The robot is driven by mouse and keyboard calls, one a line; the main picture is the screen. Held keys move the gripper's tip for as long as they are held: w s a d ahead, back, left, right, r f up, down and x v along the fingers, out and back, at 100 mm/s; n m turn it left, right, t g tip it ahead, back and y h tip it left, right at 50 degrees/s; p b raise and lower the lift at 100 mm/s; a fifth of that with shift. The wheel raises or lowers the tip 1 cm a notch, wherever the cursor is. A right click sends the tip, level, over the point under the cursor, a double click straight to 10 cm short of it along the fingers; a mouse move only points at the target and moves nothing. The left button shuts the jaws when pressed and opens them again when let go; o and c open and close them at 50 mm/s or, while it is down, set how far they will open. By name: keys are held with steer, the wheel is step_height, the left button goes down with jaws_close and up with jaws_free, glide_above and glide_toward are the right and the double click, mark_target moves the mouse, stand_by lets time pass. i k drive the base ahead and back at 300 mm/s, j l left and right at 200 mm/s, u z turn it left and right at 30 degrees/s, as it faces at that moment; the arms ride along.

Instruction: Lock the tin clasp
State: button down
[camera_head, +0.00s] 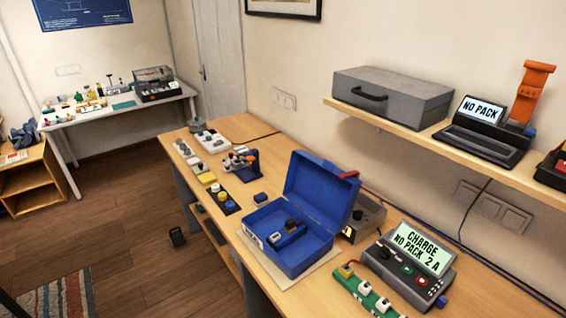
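A blue tin (285,258) stands on the wooden workbench, on a pale sheet. Its lid (318,188) is raised, so the tin is open. A red piece (349,175), possibly the clasp, is at the lid's upper right corner. A dark blue and black device (287,234) lies inside the tin. My gripper is not in view.
A charger with a lit screen (422,248) and a green strip with white knobs (365,292) stand right of the tin. A grey device (364,218) is behind the lid. Small parts (208,178) line the bench's left side. A shelf (440,133) overhangs at right.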

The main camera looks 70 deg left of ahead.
mark_target(356, 175)
steer(key=j+u, duration=0.1)
steer(key=u, duration=2.2)
